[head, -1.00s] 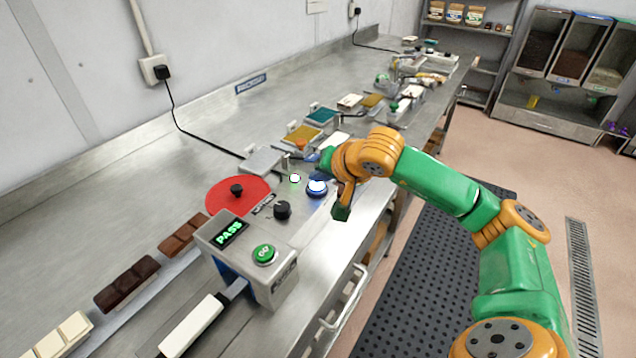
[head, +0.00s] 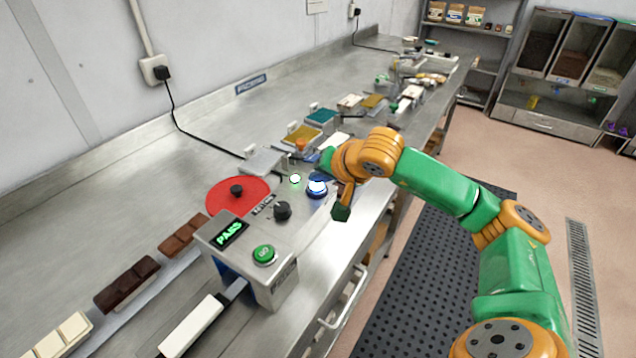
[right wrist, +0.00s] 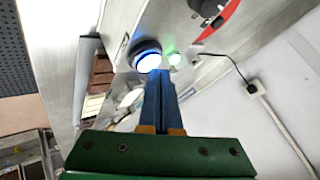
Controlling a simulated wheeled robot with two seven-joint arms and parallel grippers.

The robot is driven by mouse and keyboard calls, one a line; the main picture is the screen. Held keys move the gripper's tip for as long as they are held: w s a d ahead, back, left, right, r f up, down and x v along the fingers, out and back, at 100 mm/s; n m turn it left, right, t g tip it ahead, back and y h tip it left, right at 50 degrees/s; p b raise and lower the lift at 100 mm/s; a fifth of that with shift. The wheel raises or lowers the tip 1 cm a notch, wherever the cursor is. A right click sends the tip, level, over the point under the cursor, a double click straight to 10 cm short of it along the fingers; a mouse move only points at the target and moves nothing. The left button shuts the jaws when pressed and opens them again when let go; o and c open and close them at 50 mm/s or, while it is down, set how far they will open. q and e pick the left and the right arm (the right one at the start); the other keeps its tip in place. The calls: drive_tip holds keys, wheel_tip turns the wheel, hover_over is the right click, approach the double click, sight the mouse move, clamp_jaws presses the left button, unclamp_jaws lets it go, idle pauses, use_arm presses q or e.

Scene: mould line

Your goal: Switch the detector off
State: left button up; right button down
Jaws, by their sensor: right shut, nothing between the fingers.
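The detector (head: 284,285) is a grey box on the bench's front edge. Its display (head: 229,233) reads PASS in green, and its round green GO button (head: 264,254) is on top. A dark bar with a white piece (head: 190,325) passes into its opening. My right gripper (head: 320,176) is beyond the detector, over a lit blue-white button (head: 317,187). Its blue fingers (right wrist: 158,85) are shut and empty, with their tips close to that button (right wrist: 148,62); contact is unclear. My left gripper is out of view.
Chocolate bars (head: 126,284) line the left. Trays and other items fill the bench beyond.

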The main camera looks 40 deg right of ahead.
sight(319, 188)
idle(0.3)
drive_tip(key=shift+f+b, duration=0.5)
drive_tip(key=shift+b, duration=0.15)
drive_tip(key=shift+r, duration=0.2)
drive_tip(key=shift+r+p, duration=0.3)
drive_tip(key=shift+p, duration=0.1)
wheel_tip(319, 188, up, 6)
drive_tip(key=p, duration=0.5)
drive_tip(key=shift+r, duration=0.15)
